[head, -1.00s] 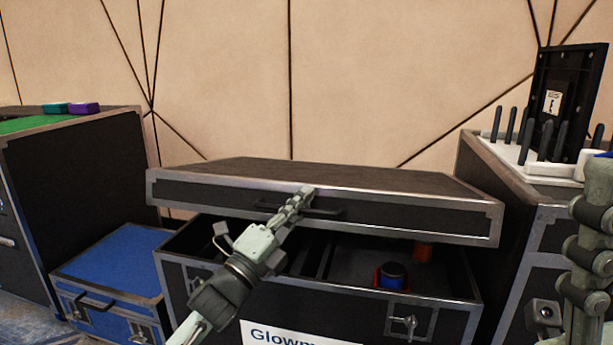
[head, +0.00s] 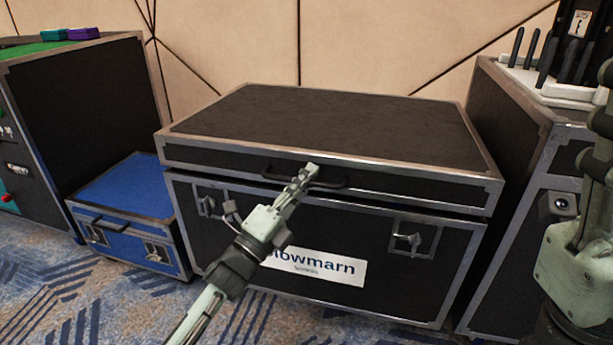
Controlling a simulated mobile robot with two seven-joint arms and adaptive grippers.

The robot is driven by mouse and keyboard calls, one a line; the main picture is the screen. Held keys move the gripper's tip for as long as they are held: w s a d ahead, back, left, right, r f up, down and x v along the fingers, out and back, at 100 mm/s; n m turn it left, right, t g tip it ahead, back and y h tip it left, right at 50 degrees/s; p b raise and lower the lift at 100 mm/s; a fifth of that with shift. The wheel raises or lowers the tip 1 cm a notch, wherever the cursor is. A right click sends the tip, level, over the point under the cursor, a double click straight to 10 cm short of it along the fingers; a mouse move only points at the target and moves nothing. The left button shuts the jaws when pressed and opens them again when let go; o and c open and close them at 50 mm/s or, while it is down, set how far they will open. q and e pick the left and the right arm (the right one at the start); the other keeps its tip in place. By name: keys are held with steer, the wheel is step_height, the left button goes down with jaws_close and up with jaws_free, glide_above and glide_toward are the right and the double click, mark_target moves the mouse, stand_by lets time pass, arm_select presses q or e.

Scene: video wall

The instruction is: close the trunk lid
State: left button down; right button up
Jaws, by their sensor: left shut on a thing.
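The black trunk (head: 340,244) with metal edges and a white label stands on the carpet in the middle of the head view. Its lid (head: 330,128) lies almost level over the body, with a narrow dark gap along the front that looks wider to the right. My left gripper (head: 308,172) is at the lid's front edge, shut on the lid's dark handle (head: 329,185). The trunk's inside is hidden. My right arm shows at the right edge, but its gripper is out of view.
A blue case (head: 125,200) stands close to the trunk's left, beside a tall black case (head: 85,100). Another black case (head: 510,130) with a white router (head: 550,84) on top stands close on the right. Patterned carpet (head: 110,310) is free in front.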

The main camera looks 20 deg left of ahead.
arm_select(q)
steer(key=c, duration=2)
jaws_free()
steer(key=shift+s+d+r, duration=0.25)
steer(key=shift+d+r, duration=0.05)
steer(key=shift+d, duration=0.1)
steer(key=shift+o, duration=0.5)
steer(key=v, duration=1.2)
steer(key=shift+w+a, duration=0.1)
